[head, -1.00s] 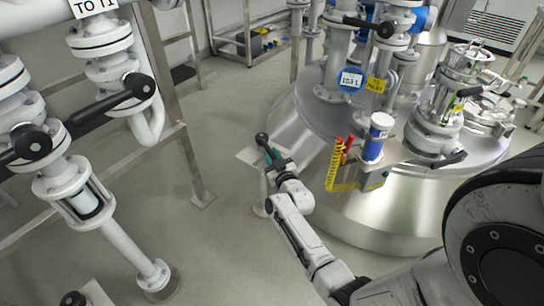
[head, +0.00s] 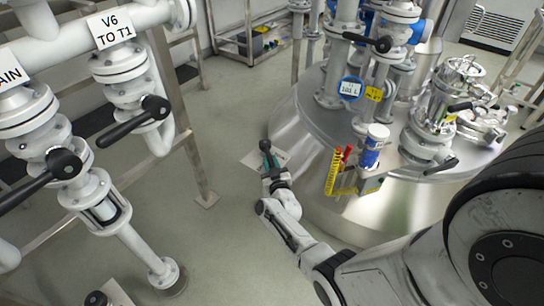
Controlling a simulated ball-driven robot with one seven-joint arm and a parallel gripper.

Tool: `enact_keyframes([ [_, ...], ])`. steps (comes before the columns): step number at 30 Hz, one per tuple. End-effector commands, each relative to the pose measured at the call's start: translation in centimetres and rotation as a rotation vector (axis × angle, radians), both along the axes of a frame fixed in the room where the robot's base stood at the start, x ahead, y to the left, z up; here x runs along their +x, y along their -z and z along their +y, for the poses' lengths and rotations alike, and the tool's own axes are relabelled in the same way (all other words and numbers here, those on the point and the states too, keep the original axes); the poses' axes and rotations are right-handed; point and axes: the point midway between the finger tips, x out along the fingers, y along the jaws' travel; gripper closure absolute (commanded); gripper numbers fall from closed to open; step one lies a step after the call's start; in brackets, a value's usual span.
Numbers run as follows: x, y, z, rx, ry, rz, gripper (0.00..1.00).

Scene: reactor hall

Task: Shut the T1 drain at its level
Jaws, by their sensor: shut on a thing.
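A steel tank (head: 290,125) with a domed top stands right of the middle in the head view. A round blue gauge (head: 350,89) on it shows a number ending in L, perhaps 102, too small to read surely. Low at the tank's left side, a black lever handle (head: 264,146) stands up beside a pale plate (head: 252,161) whose lettering I cannot read. My gripper (head: 268,160), with teal fingers, is shut on this handle just below its knob. The valve body under the handle is hidden by my gripper and arm.
Left, white pipes carry black valve levers (head: 64,164), with a "V6 TO T1" sign (head: 112,28) and a partly cut-off "...AIN" sign (head: 10,68). Floor (head: 225,130) between pipes and tank is clear.

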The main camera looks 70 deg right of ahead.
Motion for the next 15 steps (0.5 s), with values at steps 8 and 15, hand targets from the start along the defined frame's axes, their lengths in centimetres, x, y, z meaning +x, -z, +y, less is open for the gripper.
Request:
enact_keyframes([
  [8,0.95,-0.31,0.55,0.0,0.082,0.001,1.0],
  [15,0.88,-0.21,0.56,0.0,0.086,0.001,1.0],
])
